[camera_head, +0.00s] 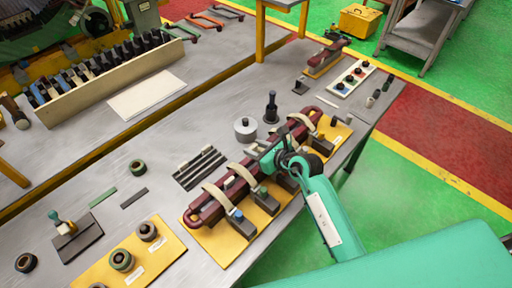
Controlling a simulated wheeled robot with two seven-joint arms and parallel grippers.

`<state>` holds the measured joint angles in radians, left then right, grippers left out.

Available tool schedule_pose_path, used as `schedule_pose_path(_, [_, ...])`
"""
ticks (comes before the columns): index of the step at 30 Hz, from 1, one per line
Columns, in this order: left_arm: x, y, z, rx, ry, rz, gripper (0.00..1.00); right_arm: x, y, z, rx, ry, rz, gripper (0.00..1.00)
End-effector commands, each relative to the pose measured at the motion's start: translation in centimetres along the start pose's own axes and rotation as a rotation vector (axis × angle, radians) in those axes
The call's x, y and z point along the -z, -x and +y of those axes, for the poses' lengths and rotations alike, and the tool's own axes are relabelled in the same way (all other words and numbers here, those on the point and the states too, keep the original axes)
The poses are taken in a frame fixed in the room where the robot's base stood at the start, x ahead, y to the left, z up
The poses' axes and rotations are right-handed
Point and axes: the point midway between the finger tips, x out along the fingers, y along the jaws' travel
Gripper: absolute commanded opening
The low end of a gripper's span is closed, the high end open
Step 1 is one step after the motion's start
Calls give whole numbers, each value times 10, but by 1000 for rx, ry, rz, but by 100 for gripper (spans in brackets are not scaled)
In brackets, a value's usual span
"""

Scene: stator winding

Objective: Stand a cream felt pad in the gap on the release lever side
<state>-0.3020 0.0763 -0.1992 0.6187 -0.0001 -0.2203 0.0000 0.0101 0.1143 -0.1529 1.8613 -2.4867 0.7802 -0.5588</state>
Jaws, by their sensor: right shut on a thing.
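A long dark-red coil (202,212) lies in a fixture on a yellow base plate (215,248). Cream straps (240,173) cross over it, and dark clamp blocks (268,204) with coloured knobs stand along its near side. My right gripper (262,158) is over the middle of the coil, shut on a small pale piece that looks like a cream felt pad; the fingers mostly hide it. The gap beneath is hidden by my gripper, and I cannot tell whether the piece touches the coil. My left gripper is out of view.
Dark grooved strips with small pale blocks (200,168) lie left of the fixture. A grey cylinder (245,129) and a black upright tool (271,107) stand behind it. A yellow plate with rings (160,258) is at front left. Bare table lies between.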

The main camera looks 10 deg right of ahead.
Motion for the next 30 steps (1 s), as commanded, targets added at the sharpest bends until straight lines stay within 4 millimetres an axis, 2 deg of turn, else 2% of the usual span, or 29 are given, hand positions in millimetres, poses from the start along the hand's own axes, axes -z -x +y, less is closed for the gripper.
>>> schedule_pose_path(1, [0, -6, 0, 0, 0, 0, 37, 6, -2, 0, 0, -1, 0, 11])
schedule_pose_path(18, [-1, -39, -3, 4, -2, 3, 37, 38, -16, 0, 0, 0, 0, 11])
schedule_pose_path(30, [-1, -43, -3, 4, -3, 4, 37, 48, -20, 0, 0, 0, 0, 11])
